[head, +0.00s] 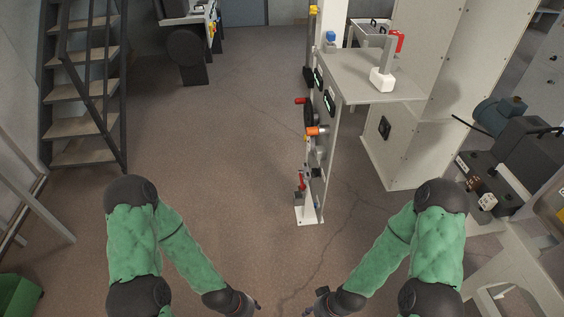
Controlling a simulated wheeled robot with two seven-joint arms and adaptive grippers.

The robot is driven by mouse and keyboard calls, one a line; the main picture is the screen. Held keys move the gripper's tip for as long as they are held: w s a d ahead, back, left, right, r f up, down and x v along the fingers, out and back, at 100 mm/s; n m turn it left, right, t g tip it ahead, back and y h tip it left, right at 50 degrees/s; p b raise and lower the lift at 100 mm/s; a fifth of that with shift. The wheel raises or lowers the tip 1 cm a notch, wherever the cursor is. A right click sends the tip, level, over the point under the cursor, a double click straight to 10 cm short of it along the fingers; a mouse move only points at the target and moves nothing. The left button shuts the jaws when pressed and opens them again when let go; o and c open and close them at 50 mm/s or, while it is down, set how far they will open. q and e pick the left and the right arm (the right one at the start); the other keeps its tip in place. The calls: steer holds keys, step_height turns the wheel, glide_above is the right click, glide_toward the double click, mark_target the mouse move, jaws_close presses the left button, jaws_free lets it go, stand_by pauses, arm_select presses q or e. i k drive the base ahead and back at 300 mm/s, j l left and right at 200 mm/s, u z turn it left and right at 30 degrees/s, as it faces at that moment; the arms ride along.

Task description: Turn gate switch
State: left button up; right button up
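A narrow grey panel stand (335,150) stands right of centre, seen nearly edge-on. Its left face carries several controls: a red-tipped handle (301,100), an orange knob (313,131) and a small red lever (301,181) low down. I cannot tell which of these is the gate switch. My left gripper (251,306) and my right gripper (311,307) are at the bottom edge, well in front of the stand and apart from it. Their fingers are mostly cut off by the frame, so their opening is unclear.
A grey shelf top (357,72) on the stand bears a white block with a red-topped lever (386,65). A tall grey cabinet (430,120) stands behind it. Machinery (510,150) is at right, stairs (85,120) at left. The floor (215,130) left of the stand is clear.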

mark_target(315, 173)
steer(key=i+j+u, duration=0.35)
steer(key=i, duration=0.15)
steer(key=i+j+u, duration=0.3)
steer(key=i, duration=0.2)
steer(key=i+u, duration=0.35)
steer(key=i, duration=0.2)
steer(key=i+z, duration=0.45)
steer(key=i+j+z, duration=0.2)
steer(key=i+z, duration=0.4)
steer(key=z, duration=0.35)
steer(key=i+j+z, duration=0.1)
steer(key=z, duration=0.3)
steer(key=i+j+z, duration=0.1)
steer(key=z, duration=0.35)
steer(key=i+j+z, duration=0.1)
steer(key=z, duration=0.3)
steer(key=j+z, duration=0.15)
steer(key=z, duration=0.3)
